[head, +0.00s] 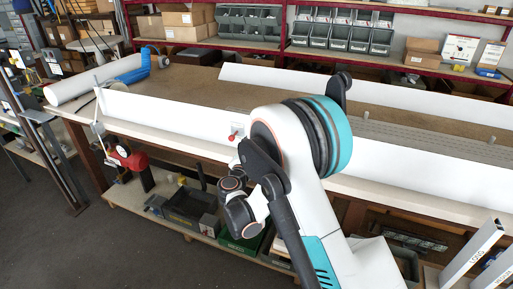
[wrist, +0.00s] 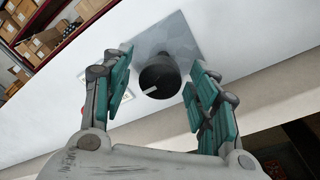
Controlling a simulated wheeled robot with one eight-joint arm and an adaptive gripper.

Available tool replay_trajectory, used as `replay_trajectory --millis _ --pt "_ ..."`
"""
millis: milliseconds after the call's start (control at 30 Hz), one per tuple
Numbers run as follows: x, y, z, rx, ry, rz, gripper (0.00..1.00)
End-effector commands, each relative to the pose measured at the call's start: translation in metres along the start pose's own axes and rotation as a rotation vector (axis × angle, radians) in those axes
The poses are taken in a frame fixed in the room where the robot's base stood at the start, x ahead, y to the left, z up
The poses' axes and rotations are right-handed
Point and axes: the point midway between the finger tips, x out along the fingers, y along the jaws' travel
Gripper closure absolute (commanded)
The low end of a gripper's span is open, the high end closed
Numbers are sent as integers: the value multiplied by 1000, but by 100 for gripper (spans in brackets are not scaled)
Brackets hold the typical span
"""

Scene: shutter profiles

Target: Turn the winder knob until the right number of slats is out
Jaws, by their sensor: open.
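The winder knob (wrist: 162,74) is round and black, with a white mark pointing to the lower left in the wrist view. It sits on a grey square plate (wrist: 185,38) on a white panel. My gripper (wrist: 160,71) is open, with one teal-padded finger on each side of the knob. Gaps show between the knob and both pads, so neither finger appears to touch it. Grey slats (head: 425,146) lie on the bench at the right in the head view; their number cannot be told. My arm hides the knob and gripper in the head view.
The long white front panel (head: 175,113) stands along the bench edge; another white panel (head: 345,96) stands behind. A small red part (head: 234,131) is on the front panel. A white roll (head: 75,88) lies at far left.

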Motion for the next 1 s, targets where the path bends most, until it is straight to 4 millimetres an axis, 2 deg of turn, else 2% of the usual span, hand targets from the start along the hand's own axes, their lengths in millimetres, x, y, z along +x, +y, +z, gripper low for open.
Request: replay_trajectory --millis 133,400,433,600,633,800,1000 --pt "9 -1 0 0 -1 -1 46" --pt "10 0 1 0 -1 -1 46" --pt "10 0 1 0 -1 -1 48" --pt "10 0 1 0 -1 -1 87" --pt "10 0 1 0 -1 0 91" --pt "10 0 0 13 -1 0 92" --pt "10 -1 0 125 -7 7 92"
